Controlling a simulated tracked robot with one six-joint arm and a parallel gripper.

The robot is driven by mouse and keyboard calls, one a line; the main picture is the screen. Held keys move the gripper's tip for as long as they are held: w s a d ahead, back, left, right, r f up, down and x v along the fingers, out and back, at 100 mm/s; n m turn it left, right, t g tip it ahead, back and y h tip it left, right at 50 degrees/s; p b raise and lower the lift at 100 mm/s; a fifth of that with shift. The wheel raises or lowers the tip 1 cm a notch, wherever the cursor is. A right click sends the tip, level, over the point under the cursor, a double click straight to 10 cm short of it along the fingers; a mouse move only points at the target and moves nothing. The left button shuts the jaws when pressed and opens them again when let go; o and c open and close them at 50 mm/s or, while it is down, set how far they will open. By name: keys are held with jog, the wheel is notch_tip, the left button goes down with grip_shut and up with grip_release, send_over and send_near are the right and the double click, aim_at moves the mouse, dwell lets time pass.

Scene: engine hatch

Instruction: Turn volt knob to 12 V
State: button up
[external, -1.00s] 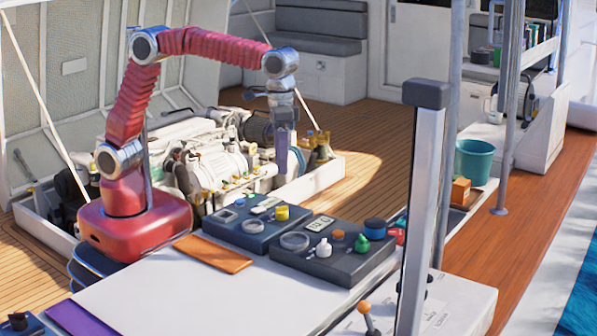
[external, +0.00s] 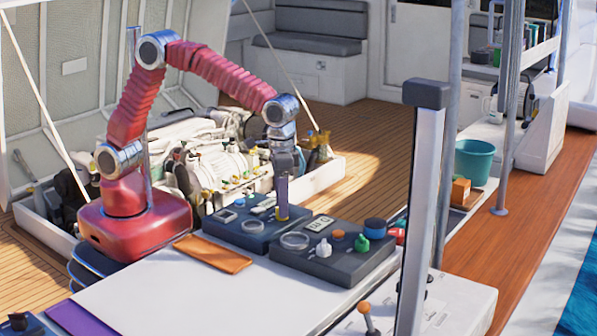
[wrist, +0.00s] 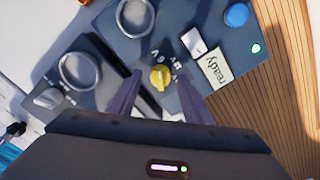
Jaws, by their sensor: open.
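The yellow volt knob (wrist: 159,77) sits on the dark blue panel box (wrist: 200,22) in the wrist view. Small voltage markings, one reading 6 V, stand around it; the pointer's exact direction is too small to tell. My gripper (external: 283,214) points down at this box. Its two fingers are open, one on each side of the knob, and do not visibly grip it. In the external view the fingers mostly hide the knob. The panel's display (wrist: 217,68) reads "ready", and a green light (wrist: 256,48) glows near its corner.
A white switch (wrist: 194,42), a blue button (wrist: 236,14) and a round ring dial (wrist: 135,17) share the panel. A second dark box (external: 340,262) with a green knob (external: 362,243) stands close beside. An orange plate (external: 213,254) lies on the white table (external: 200,290).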

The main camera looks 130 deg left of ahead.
jog(key=shift+f, duration=0.7)
jog(key=shift+c, duration=0.4)
jog(key=c, duration=1)
jog(key=shift+m, duration=0.4)
jog(key=m, duration=1.1)
